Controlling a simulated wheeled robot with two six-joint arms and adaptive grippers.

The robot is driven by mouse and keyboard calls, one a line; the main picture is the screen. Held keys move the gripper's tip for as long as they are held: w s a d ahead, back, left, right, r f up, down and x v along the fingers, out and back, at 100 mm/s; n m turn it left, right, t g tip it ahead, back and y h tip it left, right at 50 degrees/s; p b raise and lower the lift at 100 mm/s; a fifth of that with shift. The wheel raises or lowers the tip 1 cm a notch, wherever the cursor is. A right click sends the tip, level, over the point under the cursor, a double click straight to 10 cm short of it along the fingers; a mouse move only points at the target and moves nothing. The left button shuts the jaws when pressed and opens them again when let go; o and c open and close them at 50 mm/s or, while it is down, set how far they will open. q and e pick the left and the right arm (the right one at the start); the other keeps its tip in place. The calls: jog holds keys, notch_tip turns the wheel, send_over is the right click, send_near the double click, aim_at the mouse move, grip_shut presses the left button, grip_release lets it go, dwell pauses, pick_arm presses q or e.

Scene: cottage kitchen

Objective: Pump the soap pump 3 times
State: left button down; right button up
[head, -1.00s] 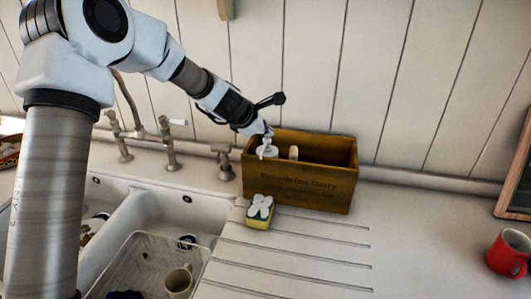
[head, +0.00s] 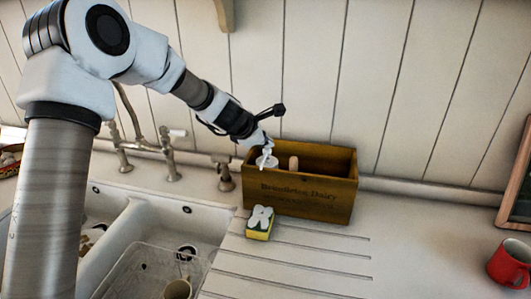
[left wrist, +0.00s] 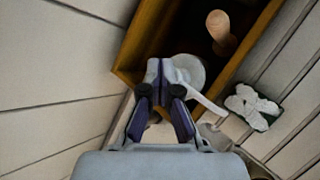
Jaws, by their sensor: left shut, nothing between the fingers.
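The soap pump (head: 267,161) has a white round top and a thin spout. It stands in the left end of a wooden box (head: 305,199); its body is hidden by the box walls. In the left wrist view its white head (left wrist: 190,70) is partly covered by my fingers, and the spout points to the lower right. My left gripper (head: 266,145) is shut and empty, its fingertips right over the pump head. It also shows in the left wrist view (left wrist: 160,74). I cannot tell whether the tips touch the pump. My right gripper is not in view.
A wooden handle (head: 293,163) stands in the box beside the pump. Taps (head: 171,157) and a sink with a wire rack (head: 150,265) are at left. A red mug (head: 510,263) stands at far right; the counter between is clear.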

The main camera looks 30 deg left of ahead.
aim_at(266, 150)
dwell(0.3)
pick_arm(q)
jog(key=shift+f+b, duration=0.5)
jog(key=shift+r+p, duration=0.45)
jog(key=shift+p, duration=0.05)
jog(key=shift+r, duration=0.1)
notch_tip(266, 150, up, 6)
jog(key=p, duration=0.6)
jog(key=shift+r, duration=0.1)
jog(key=shift+f, duration=0.2)
